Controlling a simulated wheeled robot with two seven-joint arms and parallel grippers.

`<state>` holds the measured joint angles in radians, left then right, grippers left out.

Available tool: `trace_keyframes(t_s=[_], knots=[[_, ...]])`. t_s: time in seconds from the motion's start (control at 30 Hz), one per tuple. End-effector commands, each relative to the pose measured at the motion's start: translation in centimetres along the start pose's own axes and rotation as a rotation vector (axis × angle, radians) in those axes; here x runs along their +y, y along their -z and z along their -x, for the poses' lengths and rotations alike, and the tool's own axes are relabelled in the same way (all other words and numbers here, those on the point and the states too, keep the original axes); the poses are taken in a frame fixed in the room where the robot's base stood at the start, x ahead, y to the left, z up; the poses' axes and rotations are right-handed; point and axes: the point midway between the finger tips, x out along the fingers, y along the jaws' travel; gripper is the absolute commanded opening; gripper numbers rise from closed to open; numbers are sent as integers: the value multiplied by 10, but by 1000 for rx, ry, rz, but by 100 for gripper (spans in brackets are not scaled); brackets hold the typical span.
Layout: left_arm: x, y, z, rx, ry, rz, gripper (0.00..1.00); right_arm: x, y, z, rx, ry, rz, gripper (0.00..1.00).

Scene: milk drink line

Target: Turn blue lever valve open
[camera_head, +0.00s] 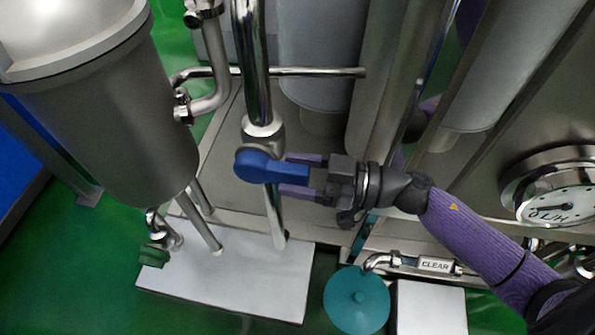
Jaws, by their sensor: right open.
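The blue lever (262,167) sits on a valve in a vertical steel pipe (254,60), near the middle of the head view. Its handle points to the right, across the pipe. My right gripper (290,174) comes in from the right with its purple fingers open. One finger lies above the handle and one below it, so the handle's end is between them. I cannot tell whether the fingers touch the handle. My left gripper is not in view.
A large grey tank (110,110) stands at the left. A dial gauge (556,200) is at the right. A white slab (240,280) lies on the green floor.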

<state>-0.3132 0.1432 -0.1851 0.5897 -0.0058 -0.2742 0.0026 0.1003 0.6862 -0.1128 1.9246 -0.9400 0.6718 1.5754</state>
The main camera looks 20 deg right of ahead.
Motion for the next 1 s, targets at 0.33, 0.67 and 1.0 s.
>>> trace_keyframes(t_s=[0.33,0.67,1.0], knots=[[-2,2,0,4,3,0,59,0,0,0,0,0,0,16],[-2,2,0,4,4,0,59,0,0,1,0,0,0,0],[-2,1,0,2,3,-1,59,0,0,1,-1,1,-1,0]])
